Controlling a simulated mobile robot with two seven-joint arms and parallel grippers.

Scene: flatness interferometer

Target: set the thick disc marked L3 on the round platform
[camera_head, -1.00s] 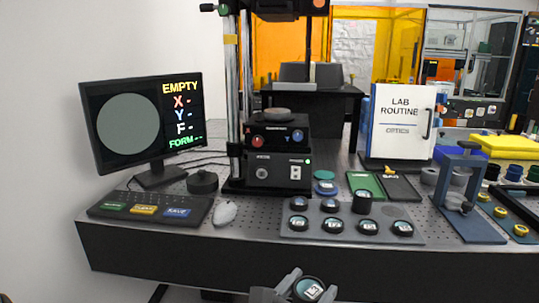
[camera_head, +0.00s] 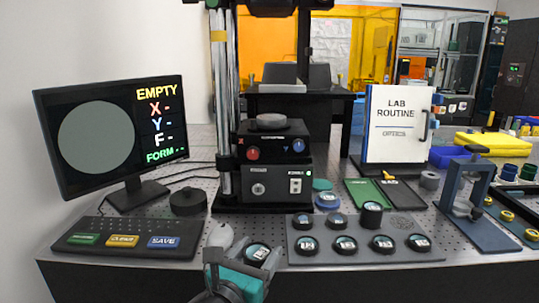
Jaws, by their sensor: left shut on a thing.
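My left gripper (camera_head: 244,257) is at the bottom centre, shut on a thick dark disc (camera_head: 258,252) with a pale label on its top. The label is too small to read surely. The gripper holds the disc in front of the bench, left of the lens tray. The round platform (camera_head: 271,121) is a grey disc on top of the black interferometer, under its column head. It is bare, and well above and behind the held disc in the picture. My right gripper is out of view.
The grey tray (camera_head: 377,215) holds several dark labelled discs. The monitor (camera_head: 110,135) reads EMPTY above a button panel (camera_head: 125,238). The interferometer's vertical post (camera_head: 222,110) stands left of the platform.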

